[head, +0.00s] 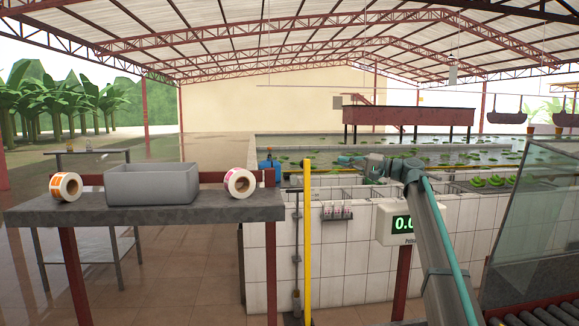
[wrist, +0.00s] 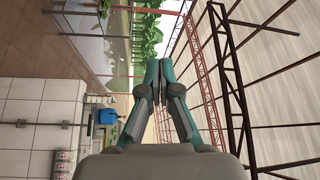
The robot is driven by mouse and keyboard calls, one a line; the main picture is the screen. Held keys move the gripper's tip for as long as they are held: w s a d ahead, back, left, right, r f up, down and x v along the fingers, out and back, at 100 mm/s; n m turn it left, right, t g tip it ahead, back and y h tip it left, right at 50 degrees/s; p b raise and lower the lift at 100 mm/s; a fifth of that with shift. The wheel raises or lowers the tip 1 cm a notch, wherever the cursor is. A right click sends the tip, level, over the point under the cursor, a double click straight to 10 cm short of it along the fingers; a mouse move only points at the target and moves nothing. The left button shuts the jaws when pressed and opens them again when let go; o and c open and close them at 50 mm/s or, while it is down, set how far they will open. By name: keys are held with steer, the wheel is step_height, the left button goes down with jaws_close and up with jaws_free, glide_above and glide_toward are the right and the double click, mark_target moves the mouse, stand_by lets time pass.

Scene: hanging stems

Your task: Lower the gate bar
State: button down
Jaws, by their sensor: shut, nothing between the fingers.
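The yellow gate bar (head: 307,245) stands upright in the head view, in front of the white tiled tank wall. The bar cannot be made out in the wrist view.
A grey counter (head: 150,208) with a grey bin (head: 152,184) and two label rolls is at left. A scale display (head: 403,224) stands beside my arm. A glass panel (head: 535,215) and rollers (head: 545,315) are at right. Tiled tanks (head: 350,270) lie behind the bar.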

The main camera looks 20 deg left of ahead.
steer(key=s+a+g+p, duration=0.15)
steer(key=a+p, duration=0.25)
steer(key=a, duration=0.8)
steer(key=s, duration=0.1)
steer(key=s+d, duration=0.1)
steer(key=s, duration=0.1)
steer(key=shift+s+d+f+n+t, duration=0.15)
steer(key=shift+s+n+t, duration=0.1)
steer(key=shift+s+n, duration=0.05)
